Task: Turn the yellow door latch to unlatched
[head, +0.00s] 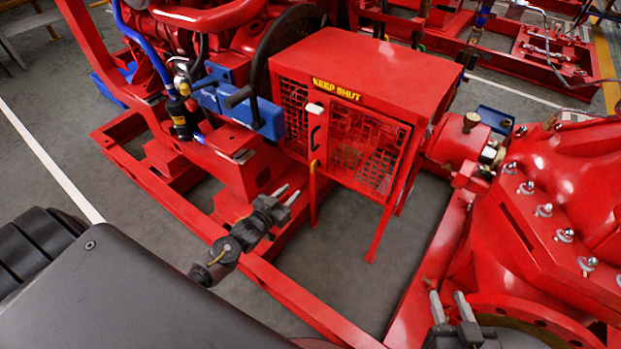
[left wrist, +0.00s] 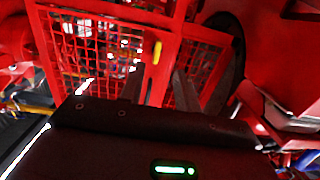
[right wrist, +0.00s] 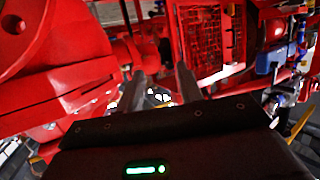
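The yellow door latch (head: 313,166) is a small, narrow piece at the lower left edge of the mesh door on the red guard box (head: 400,75). It appears in the left wrist view as a short yellow bar (left wrist: 157,52) above the space between my fingers. My left gripper (head: 289,194) is open and empty, below and left of the latch in the head view and apart from it. Its two fingers are spread in the left wrist view (left wrist: 160,88). My right gripper (head: 447,297) is open and empty, low beside the red pump casing. Its fingers show apart in the right wrist view (right wrist: 162,85).
A "KEEP SHUT" label (head: 337,89) is on the box above the door. A white piece (head: 315,108) and a dark handle slot (head: 315,138) sit above the latch. Red base rails (head: 290,293) run below my left gripper. The red pump casing (head: 560,190) fills the right.

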